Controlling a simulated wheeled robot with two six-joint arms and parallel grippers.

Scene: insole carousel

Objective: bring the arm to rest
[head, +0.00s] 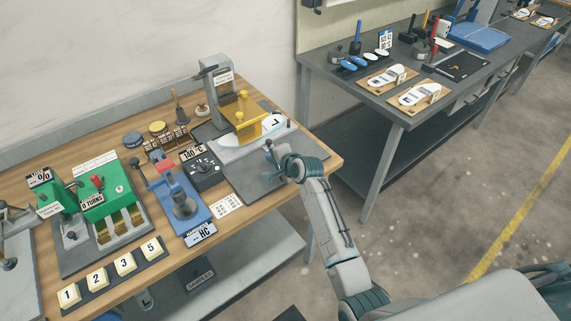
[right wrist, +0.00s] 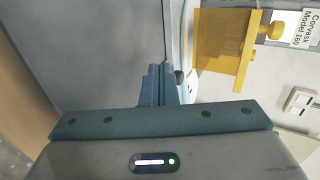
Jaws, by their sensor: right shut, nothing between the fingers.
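My right arm (head: 333,235) reaches up from the lower right to the right end of the wooden bench. Its gripper (head: 269,146) is over the grey plate (head: 250,180) in front of the hot-stamp press (head: 220,92). In the right wrist view the gripper's fingers (right wrist: 158,84) are together, with nothing between them. The yellow bracket (right wrist: 224,48) of the press is just to the right of the fingers there. A white insole (head: 237,135) lies under the yellow bracket in the head view. I cannot tell whether the fingers touch anything. My left gripper does not show.
The wooden bench (head: 50,178) also carries a green machine (head: 105,192), a blue press (head: 183,203), a black dial box (head: 201,168) and numbered blocks (head: 97,278). A second grey bench (head: 395,108) stands behind at right. Floor (head: 450,200) between is clear.

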